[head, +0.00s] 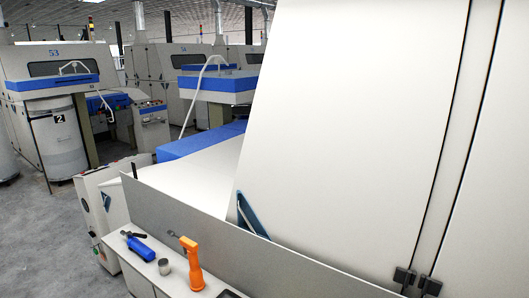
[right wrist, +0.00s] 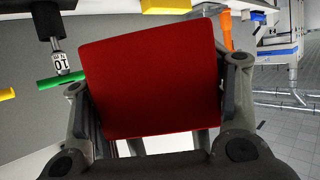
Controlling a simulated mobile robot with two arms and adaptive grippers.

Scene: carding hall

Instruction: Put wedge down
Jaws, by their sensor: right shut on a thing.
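A red wedge (right wrist: 152,78) fills the middle of the right wrist view, with a broad flat red face toward the camera. My right gripper (right wrist: 155,88) is shut on it, one finger at each side. The wedge's far side and underside are hidden. Neither gripper shows in the head view, and the wedge does not show there either. My left gripper is in neither view.
A large white machine panel (head: 350,120) fills the right. Grey floor (head: 45,235) is clear at left.

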